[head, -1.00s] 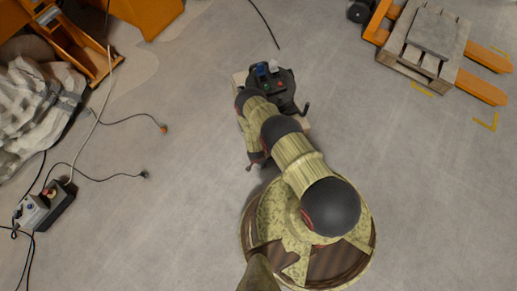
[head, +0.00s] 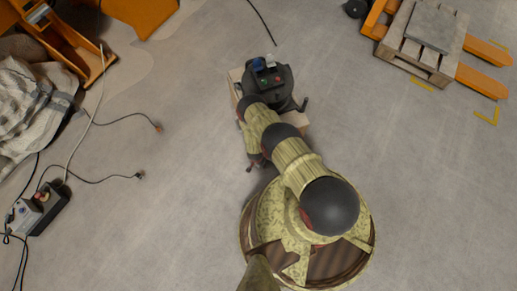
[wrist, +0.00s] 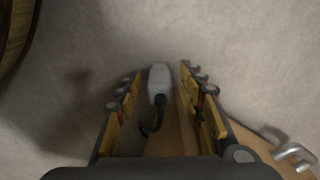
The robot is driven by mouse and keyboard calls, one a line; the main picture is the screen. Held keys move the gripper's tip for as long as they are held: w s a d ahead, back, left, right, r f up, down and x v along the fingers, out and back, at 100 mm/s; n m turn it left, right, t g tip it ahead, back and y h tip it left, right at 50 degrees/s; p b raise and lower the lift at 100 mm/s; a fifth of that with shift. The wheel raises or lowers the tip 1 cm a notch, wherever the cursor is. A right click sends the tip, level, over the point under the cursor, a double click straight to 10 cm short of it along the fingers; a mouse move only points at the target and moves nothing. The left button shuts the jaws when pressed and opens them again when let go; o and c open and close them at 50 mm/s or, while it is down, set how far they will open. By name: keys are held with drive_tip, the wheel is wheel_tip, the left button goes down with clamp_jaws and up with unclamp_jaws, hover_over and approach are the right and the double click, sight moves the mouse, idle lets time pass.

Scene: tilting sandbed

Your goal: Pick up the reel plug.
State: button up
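In the wrist view a grey-white plug (wrist: 159,82) with a short dark cable lies between the two fingers of my gripper (wrist: 160,88). The fingers are open, one on each side of the plug. I see a gap at the left finger; the plug is close to the right one, and I cannot tell whether it touches. A pale brown board or box edge shows under and beside it. In the head view the black cable reel (head: 276,88) stands on a light brown box (head: 236,82). My arm hides the plug there.
An orange-ended cable (head: 157,129) and a black power strip (head: 50,208) lie on the floor at left. A pallet (head: 410,55) on an orange pallet truck (head: 483,80) is at upper right. The floor between is clear. A metal handle (wrist: 294,152) shows at lower right in the wrist view.

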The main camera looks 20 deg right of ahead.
clamp_jaws()
idle(0.3)
drive_tip(key=shift+r, duration=0.1)
